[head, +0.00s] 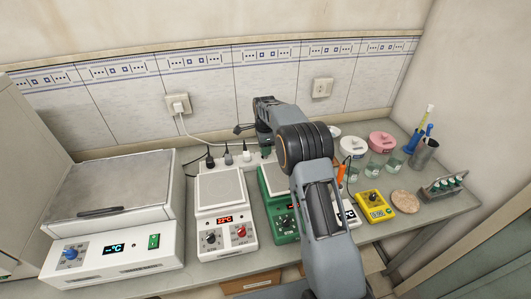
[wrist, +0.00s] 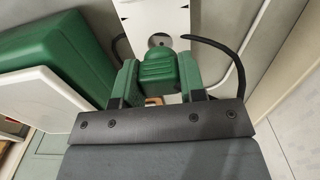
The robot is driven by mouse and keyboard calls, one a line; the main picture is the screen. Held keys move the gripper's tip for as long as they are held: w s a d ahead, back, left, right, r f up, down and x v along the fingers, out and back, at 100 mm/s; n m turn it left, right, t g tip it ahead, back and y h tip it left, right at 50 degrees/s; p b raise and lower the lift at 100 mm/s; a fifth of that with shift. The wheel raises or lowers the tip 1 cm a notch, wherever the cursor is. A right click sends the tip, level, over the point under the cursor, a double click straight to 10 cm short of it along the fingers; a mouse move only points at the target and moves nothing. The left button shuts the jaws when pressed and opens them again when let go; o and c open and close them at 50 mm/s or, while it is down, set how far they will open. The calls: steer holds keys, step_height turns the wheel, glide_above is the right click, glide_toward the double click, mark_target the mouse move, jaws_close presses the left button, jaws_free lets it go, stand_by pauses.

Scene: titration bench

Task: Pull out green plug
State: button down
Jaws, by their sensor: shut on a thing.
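The green plug (wrist: 158,68) is centred in the wrist view, between the two fingers of my gripper (wrist: 158,82). The fingers are shut on its sides. Just beyond it is the white power strip (wrist: 150,14), with a round socket opening partly visible above the plug's top edge. I cannot tell whether the plug's pins are still in the strip. In the head view the strip (head: 238,160) runs behind the devices, and my gripper (head: 265,149) is at its right end, mostly hidden by my arm.
Several dark and grey plugs (head: 228,158) stand in the strip left of my gripper. A black cable (wrist: 218,45) curves beside the plug. A green stirrer (head: 274,181) is close by, left in the wrist view (wrist: 75,42). A white hotplate (head: 222,190) and beakers (head: 376,165) flank the arm.

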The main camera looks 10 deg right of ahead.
steer(key=shift+r+p, duration=1.05)
steer(key=shift+r, duration=0.6)
